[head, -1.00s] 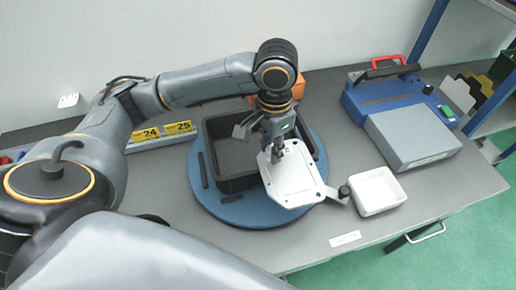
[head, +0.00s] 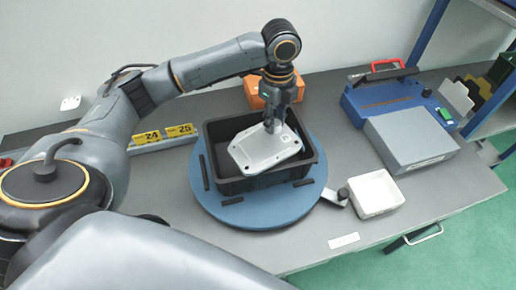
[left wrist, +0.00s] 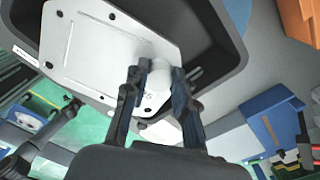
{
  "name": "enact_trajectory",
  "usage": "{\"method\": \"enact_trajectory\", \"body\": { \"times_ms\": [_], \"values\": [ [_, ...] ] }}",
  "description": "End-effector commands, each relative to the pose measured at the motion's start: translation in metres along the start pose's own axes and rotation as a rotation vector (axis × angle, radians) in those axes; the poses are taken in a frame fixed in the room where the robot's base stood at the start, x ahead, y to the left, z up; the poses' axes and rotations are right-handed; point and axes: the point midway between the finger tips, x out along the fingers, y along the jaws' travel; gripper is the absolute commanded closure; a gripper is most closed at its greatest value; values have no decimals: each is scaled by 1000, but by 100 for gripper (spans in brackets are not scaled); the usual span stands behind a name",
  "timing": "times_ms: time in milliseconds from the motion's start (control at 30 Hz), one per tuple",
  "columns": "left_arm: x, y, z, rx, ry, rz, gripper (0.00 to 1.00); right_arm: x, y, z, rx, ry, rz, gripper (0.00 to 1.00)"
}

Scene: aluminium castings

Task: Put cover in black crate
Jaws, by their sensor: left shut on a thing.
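The cover (head: 262,151) is a flat light-grey cast plate with small holes along its edge. My left gripper (head: 270,124) is shut on it near its upper edge. The black crate (head: 232,186) stands on a round blue turntable (head: 230,214). In the head view the cover lies over the crate's opening, slightly tilted; whether it touches the crate cannot be told. In the left wrist view the gripper's fingers (left wrist: 163,75) close on a raised part of the cover (left wrist: 100,55), with the crate's rim (left wrist: 232,62) around it. My right gripper does not show.
A white tray (head: 376,194) sits right of the turntable, beside a small grey arm piece (head: 338,196). An orange block (head: 258,92) stands behind the crate. A blue and grey machine (head: 400,120) is at the right. Yellow labels 24 and 25 (head: 165,133) mark a rail at the left.

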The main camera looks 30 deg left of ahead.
Motion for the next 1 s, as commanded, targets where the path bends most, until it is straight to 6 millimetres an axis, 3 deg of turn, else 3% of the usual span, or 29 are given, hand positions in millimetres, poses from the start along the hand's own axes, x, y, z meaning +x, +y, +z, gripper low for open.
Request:
{"method": "enact_trajectory", "body": {
  "times_ms": [367,600,1000],
  "values": [
    [2,-14,15,270,-3,-2,100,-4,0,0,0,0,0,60],
    [42,-14,15,281,-3,1,100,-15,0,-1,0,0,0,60],
    [91,-15,15,280,-3,-2,100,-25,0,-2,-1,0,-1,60]
  ]
}}
